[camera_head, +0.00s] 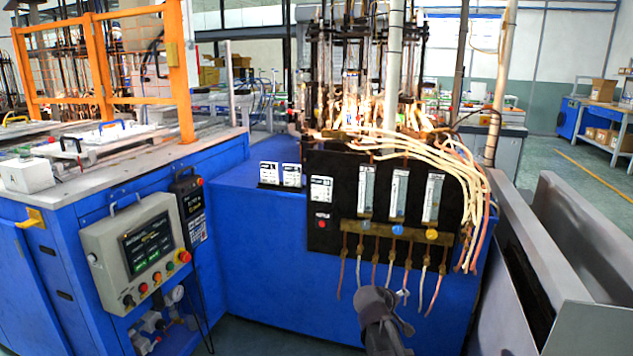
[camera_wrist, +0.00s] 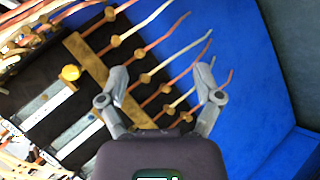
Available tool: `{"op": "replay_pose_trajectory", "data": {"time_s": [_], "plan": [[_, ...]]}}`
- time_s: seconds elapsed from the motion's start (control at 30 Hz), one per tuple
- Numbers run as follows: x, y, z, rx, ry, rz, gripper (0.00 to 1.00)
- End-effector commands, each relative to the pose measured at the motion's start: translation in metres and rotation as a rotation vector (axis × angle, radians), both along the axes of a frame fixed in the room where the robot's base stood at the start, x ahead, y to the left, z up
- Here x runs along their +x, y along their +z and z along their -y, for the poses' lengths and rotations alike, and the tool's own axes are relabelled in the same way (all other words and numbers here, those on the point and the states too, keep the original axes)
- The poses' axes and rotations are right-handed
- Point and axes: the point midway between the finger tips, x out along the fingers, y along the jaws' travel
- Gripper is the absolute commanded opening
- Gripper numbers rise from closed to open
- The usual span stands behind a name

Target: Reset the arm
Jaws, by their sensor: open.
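My gripper (camera_head: 405,296) shows at the bottom centre of the head view, in front of the blue machine's front face (camera_head: 262,262) and below the black flowmeter panel (camera_head: 333,228). In the wrist view my gripper (camera_wrist: 165,82) is open, with its two fingers spread and nothing seen between them but the hoses behind. Several thin hoses (camera_wrist: 172,67) hang from the brass manifold (camera_wrist: 88,60) behind the fingers. Whether a finger touches a hose I cannot tell. Most of my arm is out of the head view.
A control box with a screen (camera_head: 148,250) stands on the left. A bundle of pale hoses (camera_head: 440,150) curves down the panel's right side. Burner flames glow (camera_head: 365,108) above the panel. A grey metal trough (camera_head: 570,260) is on the right. Grey floor (camera_head: 300,332) shows below.

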Motion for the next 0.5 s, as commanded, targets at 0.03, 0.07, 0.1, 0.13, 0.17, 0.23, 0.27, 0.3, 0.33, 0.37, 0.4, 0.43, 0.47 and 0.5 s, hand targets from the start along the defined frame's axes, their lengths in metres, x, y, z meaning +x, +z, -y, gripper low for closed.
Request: {"op": "replay_pose_trajectory", "data": {"time_s": [0.03,0.07,0.1,0.13,0.17,0.23,0.27,0.3,0.33,0.37,0.4,0.43,0.47,0.5], "plan": [[-0.018,-0.010,0.002,0.064,-0.043,-0.030,0.83],[-0.027,-0.016,0.003,0.102,-0.068,-0.050,0.83],[-0.039,-0.024,0.002,0.155,-0.101,-0.076,0.83],[-0.048,-0.029,0.002,0.195,-0.126,-0.097,0.83],[-0.057,-0.035,0.001,0.233,-0.149,-0.117,0.83],[-0.078,-0.046,-0.004,0.323,-0.201,-0.170,0.83],[-0.087,-0.051,-0.006,0.360,-0.221,-0.192,0.83],[-0.099,-0.057,-0.010,0.411,-0.248,-0.224,0.83],[-0.107,-0.060,-0.013,0.445,-0.267,-0.246,0.83],[-0.115,-0.064,-0.016,0.478,-0.283,-0.268,0.83],[-0.124,-0.067,-0.020,0.518,-0.303,-0.295,0.83],[-0.130,-0.069,-0.023,0.544,-0.315,-0.316,0.83],[-0.136,-0.071,-0.026,0.568,-0.326,-0.332,0.83],[-0.143,-0.073,-0.029,0.599,-0.340,-0.354,0.83]]}}
